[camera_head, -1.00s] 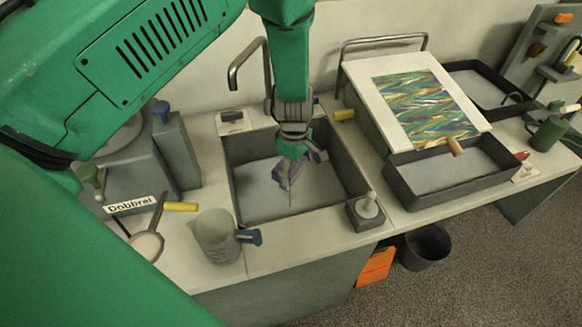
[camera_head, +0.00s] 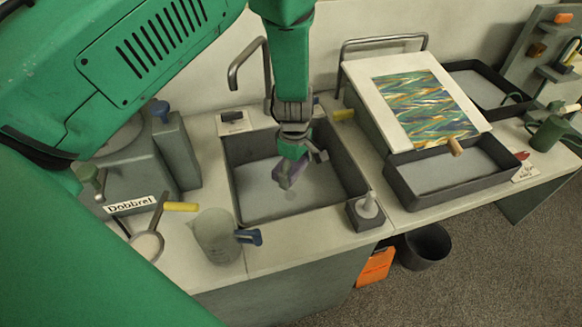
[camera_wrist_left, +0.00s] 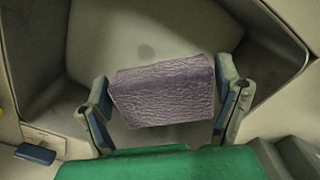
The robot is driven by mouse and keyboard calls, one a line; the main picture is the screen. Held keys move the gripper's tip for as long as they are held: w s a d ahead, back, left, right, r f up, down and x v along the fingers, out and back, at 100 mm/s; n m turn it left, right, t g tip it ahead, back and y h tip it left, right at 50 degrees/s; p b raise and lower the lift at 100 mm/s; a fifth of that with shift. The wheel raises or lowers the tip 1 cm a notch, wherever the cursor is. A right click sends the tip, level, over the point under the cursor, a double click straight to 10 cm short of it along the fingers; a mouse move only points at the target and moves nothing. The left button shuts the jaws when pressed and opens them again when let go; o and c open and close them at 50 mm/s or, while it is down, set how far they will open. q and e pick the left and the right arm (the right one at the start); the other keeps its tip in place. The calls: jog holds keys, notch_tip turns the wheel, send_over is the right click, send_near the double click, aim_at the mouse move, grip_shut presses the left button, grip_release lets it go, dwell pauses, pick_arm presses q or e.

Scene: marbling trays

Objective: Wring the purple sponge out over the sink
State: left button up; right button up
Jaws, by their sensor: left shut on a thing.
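The purple sponge (camera_head: 289,172) is held above the basin of the dark-walled sink (camera_head: 342,160) in the head view. My left gripper (camera_head: 298,168) points down into the sink and is shut on the sponge. In the left wrist view the wrinkled sponge (camera_wrist_left: 165,92) sits between both fingers of the left gripper (camera_wrist_left: 165,105). The sink floor (camera_wrist_left: 150,35) shows beneath it, with a darker round spot. A faint pale mark shows on the basin floor below the sponge in the head view. My right gripper is in neither view.
A faucet (camera_head: 236,72) arches behind the sink. A clear jug (camera_head: 216,238) with a blue handle stands front left. A small block with a pale knob (camera_head: 368,206) stands at the front right corner. A shallow tray (camera_head: 408,196) and a sloped board with a patterned sheet (camera_head: 425,105) are right.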

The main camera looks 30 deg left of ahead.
pick_arm(q)
jog(key=shift+r, duration=0.1)
dwell(0.5)
notch_tip(320, 180, up, 2)
jog(key=shift+r+p, duration=0.1)
jog(key=shift+p, duration=0.95)
jog(key=shift+r, duration=1.3)
